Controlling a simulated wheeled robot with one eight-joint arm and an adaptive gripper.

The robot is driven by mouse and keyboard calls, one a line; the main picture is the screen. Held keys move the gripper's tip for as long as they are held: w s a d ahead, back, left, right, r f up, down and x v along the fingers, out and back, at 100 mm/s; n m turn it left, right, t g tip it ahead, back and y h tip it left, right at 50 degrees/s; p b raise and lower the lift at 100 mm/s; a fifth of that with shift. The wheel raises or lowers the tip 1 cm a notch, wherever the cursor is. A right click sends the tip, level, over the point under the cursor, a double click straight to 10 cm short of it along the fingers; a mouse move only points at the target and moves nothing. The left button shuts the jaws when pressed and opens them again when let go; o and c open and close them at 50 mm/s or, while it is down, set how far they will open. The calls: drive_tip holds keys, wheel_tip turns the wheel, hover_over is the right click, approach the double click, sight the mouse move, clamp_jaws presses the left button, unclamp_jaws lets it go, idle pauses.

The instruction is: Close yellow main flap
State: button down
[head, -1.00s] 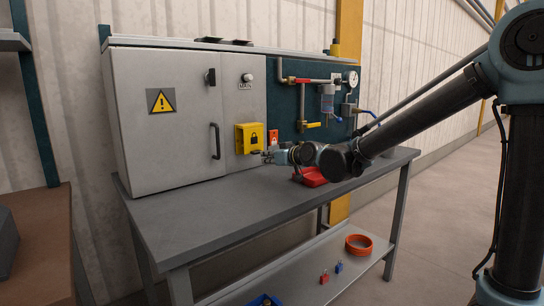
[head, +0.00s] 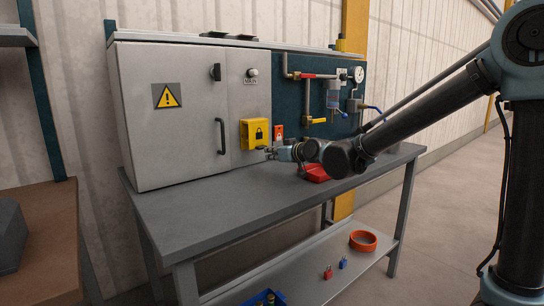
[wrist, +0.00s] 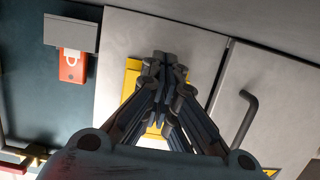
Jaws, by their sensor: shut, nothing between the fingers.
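The yellow main flap (head: 254,132), with a black padlock symbol, is on the front of the grey cabinet, right of its door handle. I cannot tell whether it is fully shut. My gripper (head: 267,152) is just below and in front of the flap's lower right part in the head view. In the wrist view my gripper (wrist: 165,62) is shut and empty, with its fingers together in front of the yellow flap (wrist: 131,78). The fingers hide much of the flap, and I cannot tell if they touch it.
A red padlock-marked tag (head: 279,132) is right of the flap; it also shows in the wrist view (wrist: 73,65). A black door handle (head: 221,136) is left. A red object (head: 316,173) lies on the workbench (head: 220,205) under my arm. Pipes and a gauge (head: 360,74) are farther right.

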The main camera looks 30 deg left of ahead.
drive_tip(key=v, duration=1.1)
drive_tip(key=shift+d, duration=0.25)
drive_tip(key=shift+w, duration=0.1)
idle(0.5)
